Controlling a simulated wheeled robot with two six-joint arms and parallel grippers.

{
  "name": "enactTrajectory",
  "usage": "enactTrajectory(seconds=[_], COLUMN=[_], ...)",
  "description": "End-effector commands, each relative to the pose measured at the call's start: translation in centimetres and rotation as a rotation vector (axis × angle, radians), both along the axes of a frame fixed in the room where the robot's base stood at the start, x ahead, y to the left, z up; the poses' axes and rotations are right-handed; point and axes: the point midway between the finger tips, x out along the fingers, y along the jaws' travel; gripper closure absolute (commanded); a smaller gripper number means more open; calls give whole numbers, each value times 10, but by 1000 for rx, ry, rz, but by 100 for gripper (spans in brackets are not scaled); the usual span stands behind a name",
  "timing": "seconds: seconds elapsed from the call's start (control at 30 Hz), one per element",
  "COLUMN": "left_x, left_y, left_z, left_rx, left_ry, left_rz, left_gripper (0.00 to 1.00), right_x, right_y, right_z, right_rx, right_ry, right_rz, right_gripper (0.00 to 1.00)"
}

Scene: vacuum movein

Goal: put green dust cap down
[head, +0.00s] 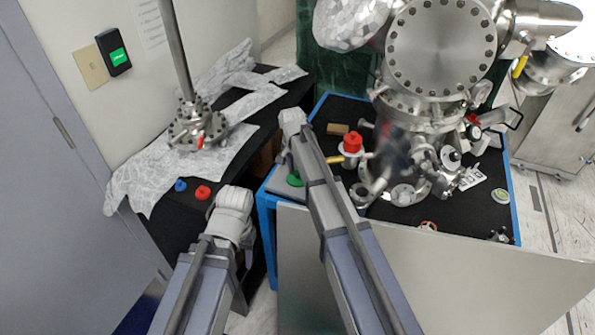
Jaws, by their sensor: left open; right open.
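A green dust cap (294,180) lies at the left edge of the blue-framed table, on a grey surface. My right arm passes beside it and hides part of it. My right gripper (292,121) is open, farther back than the cap and apart from it. My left gripper (234,198) is open at the front edge of the black bench, left of the cap. The fingertips of both grippers are hard to make out, and I see nothing held in either.
A blue cap (180,185) and a red cap (203,192) lie on the black bench (175,220). Crumpled foil (150,180) and a flanged post (190,130) stand behind them. A steel vacuum chamber (425,110) fills the blue-framed table (460,215), with a red-topped valve (352,143).

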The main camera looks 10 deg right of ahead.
Motion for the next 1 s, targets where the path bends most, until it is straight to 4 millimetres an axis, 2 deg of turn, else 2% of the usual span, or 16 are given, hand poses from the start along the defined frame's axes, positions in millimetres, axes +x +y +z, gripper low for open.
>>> enactTrajectory(seconds=[0.17, 0.37, 1.0], left_x=[0, 0, 0], left_y=[0, 0, 0], left_z=[4, 19, 113], left_rx=[0, 0, 0], left_ry=[0, 0, 0], left_rz=[0, 0, 0], left_gripper=[50, 50, 50], right_x=[0, -1, -9], right_y=[0, 1, 9], right_z=[4, 19, 113], right_rx=[0, 0, 0], right_ry=[0, 0, 0], right_rz=[0, 0, 1], right_gripper=[50, 50, 50])
